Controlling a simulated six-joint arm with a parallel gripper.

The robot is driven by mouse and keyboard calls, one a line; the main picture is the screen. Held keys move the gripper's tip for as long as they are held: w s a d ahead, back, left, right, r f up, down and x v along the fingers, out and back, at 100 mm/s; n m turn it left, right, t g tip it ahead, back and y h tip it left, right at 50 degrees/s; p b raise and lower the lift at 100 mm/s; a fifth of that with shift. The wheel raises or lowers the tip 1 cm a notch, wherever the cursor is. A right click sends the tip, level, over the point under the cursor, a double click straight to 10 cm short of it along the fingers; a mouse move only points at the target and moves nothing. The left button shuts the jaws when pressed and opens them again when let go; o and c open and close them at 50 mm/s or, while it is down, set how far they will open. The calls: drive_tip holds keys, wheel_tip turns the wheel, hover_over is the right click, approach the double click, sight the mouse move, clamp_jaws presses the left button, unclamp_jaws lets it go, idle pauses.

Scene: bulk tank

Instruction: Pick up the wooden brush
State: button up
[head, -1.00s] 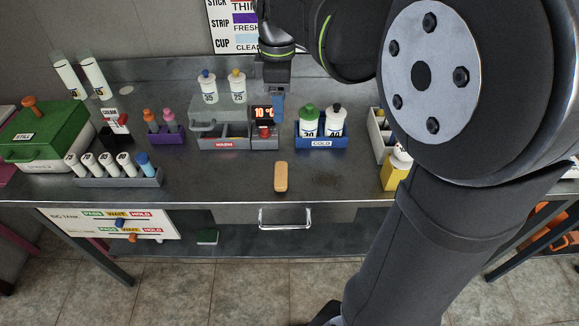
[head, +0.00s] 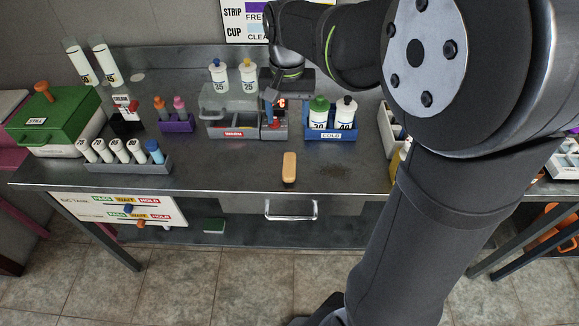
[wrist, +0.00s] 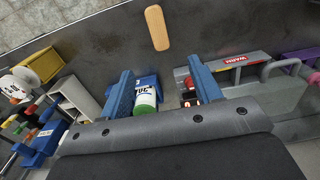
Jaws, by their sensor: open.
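The wooden brush (head: 289,168) is a small tan block with rounded ends. It lies flat near the front edge of the grey metal table (head: 230,180), above the drawer handle. In the wrist view the brush (wrist: 157,28) shows at the top, beyond the fingertips and apart from them. My gripper (head: 276,108) is farther back, over the area between the warm box and the cold box. In the wrist view its two blue fingers (wrist: 158,82) are spread with a wide gap. No brush is between them.
The warm box (head: 232,130) and the blue cold box (head: 330,135) with bottles stand below and beside my gripper. The tabletop around the brush is clear.

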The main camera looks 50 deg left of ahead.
hover_over(290, 164)
drive_tip(key=f, duration=1.1)
drive_tip(key=shift+s+a+f, duration=0.1)
drive_tip(key=shift+s+f, duration=0.15)
drive_tip(key=shift+f, duration=0.1)
drive_tip(key=shift+w+f, duration=0.2)
drive_tip(key=shift+f, duration=2.55)
drive_tip(key=c, duration=1.1)
